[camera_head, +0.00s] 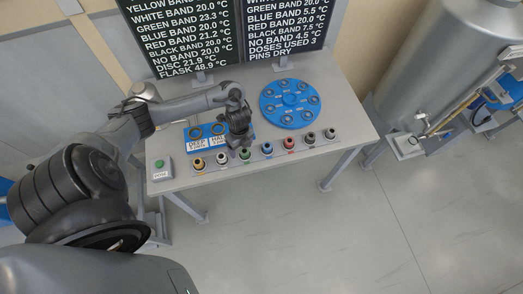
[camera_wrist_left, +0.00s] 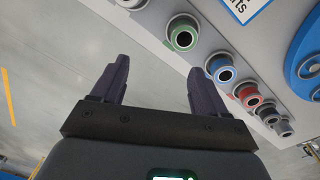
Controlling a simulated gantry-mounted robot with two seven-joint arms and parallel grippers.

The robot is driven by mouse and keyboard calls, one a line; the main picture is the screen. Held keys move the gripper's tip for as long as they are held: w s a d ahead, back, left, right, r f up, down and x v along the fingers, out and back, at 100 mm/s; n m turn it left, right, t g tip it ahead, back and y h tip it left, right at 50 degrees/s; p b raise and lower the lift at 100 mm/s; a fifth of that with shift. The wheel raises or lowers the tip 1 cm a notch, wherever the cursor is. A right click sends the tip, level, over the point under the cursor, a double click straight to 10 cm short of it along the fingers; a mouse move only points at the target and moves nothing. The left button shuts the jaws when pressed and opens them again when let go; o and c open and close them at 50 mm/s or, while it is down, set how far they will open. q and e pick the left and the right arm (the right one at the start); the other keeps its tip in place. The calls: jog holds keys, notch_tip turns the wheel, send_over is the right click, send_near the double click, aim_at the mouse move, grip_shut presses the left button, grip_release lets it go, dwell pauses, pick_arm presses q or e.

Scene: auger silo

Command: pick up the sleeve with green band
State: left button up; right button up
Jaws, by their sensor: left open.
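The sleeve with green band (camera_head: 245,154) stands in the front row on the grey table, between the white-band sleeve (camera_head: 222,158) and the blue-band sleeve (camera_head: 267,149). In the left wrist view the green-band sleeve (camera_wrist_left: 183,33) is a short grey cylinder with a green ring around a dark hole. My left gripper (camera_head: 241,139) is just above and behind it in the head view. In the left wrist view the left gripper (camera_wrist_left: 157,80) is open and empty. Its fingers are apart from the green-band sleeve, which lies beyond the tips. My right gripper is not in view.
Yellow-band (camera_head: 199,163), red-band (camera_head: 289,144), black-band (camera_head: 310,138) and bandless (camera_head: 330,133) sleeves share the row. A blue plate (camera_head: 201,144) and a round blue disc (camera_head: 290,99) lie behind. A green button box (camera_head: 160,168) sits at the left edge. Two screens stand behind.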

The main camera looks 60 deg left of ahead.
pick_arm(q)
jog(key=w+a+r, duration=0.1)
jog(key=w+a, duration=0.1)
jog(key=b, duration=0.1)
send_over(245, 151)
jog(key=shift+t, duration=0.4)
jog(key=shift+s+f, duration=0.15)
jog(key=shift+f, duration=4.75)
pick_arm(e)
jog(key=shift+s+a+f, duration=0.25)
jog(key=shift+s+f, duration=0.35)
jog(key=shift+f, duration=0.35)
pick_arm(q)
jog(key=shift+c, duration=0.3)
grip_shut()
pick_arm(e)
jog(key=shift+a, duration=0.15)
pick_arm(q)
jog(key=shift+r, duration=0.1)
